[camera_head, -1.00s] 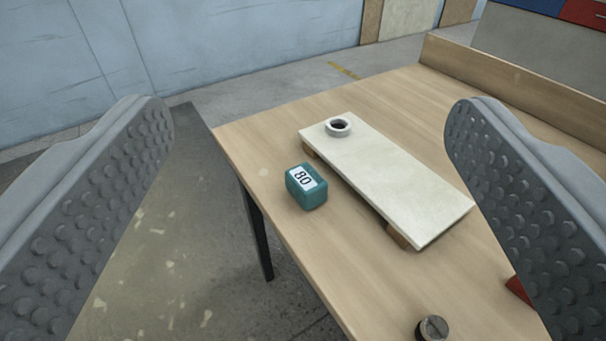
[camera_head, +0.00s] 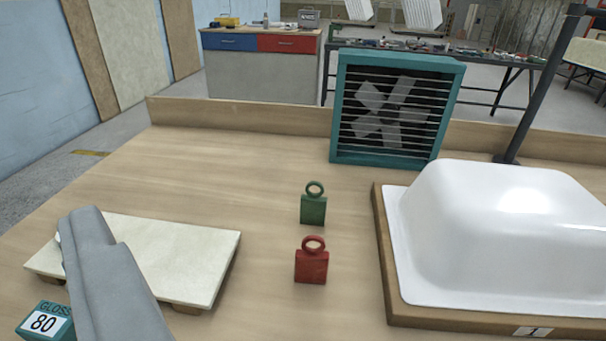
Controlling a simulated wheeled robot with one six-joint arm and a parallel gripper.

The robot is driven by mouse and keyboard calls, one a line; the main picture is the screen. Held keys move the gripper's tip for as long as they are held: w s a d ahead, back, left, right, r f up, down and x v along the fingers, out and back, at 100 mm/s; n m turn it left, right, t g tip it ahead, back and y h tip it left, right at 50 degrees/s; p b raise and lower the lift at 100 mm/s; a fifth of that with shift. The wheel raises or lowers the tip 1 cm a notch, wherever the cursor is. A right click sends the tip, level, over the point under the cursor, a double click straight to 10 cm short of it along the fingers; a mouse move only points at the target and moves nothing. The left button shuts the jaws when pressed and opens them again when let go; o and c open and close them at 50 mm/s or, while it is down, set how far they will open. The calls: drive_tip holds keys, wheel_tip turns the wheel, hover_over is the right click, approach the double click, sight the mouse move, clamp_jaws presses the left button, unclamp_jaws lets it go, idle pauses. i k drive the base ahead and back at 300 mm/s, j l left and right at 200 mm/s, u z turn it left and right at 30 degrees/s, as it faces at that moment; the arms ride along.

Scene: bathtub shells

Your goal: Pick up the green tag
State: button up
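The green tag (camera_head: 313,209), a small block with a ring on top, stands upright near the middle of the wooden table. A red tag (camera_head: 312,265) of the same shape stands just in front of it, apart from it. My gripper (camera_head: 88,225) shows as a grey finger at the lower left, well to the left of both tags and in front of the pale board. The other finger cannot be made out, so the opening is unclear. Nothing is seen held.
A white tub shell (camera_head: 500,235) on a wooden base fills the right. A teal fan box (camera_head: 395,110) stands at the back. A pale board (camera_head: 190,255) on blocks lies left, with a teal gloss block (camera_head: 45,322) in front. Bare table (camera_head: 265,180) surrounds the tags.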

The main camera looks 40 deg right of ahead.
sight(313, 206)
drive_tip(key=z, duration=1)
